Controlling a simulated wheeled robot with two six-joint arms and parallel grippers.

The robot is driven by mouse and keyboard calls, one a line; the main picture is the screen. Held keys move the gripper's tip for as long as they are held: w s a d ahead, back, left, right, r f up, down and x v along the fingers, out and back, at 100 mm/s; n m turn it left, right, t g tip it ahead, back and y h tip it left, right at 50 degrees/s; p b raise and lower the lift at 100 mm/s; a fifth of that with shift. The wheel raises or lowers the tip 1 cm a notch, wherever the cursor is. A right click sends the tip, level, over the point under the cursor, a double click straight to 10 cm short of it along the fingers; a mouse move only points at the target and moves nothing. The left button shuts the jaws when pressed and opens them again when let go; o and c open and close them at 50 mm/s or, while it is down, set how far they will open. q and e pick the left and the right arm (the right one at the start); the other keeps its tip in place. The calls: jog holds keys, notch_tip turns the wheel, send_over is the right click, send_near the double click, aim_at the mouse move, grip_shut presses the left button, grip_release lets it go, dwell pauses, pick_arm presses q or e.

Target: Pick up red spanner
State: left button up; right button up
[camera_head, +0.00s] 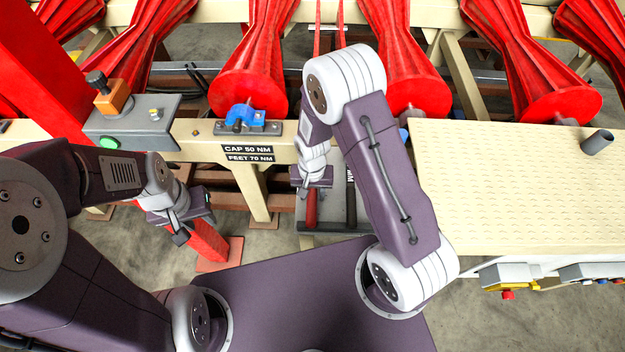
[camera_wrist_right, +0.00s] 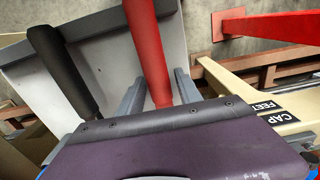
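The red spanner (camera_head: 311,208) lies in a grey tray (camera_head: 330,226), and only its red handle shows clearly. The handle also shows in the right wrist view (camera_wrist_right: 148,50), running between the two fingers of my right gripper (camera_wrist_right: 158,90). These fingers are open, with a gap beside the handle. In the head view my right gripper (camera_head: 311,188) is over the handle and hides its upper part. I cannot tell its exact height above it. My left gripper (camera_head: 181,236) hangs empty at the left, away from the tray; its finger opening is unclear.
A black-handled tool (camera_head: 351,205) lies beside the red spanner in the tray, also in the wrist view (camera_wrist_right: 62,72). A beige beam with a torque label (camera_head: 248,153) is to the left. A cream table (camera_head: 515,185) is to the right. Red machine parts (camera_head: 250,85) stand behind.

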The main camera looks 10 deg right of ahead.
grip_shut()
dwell(1.2)
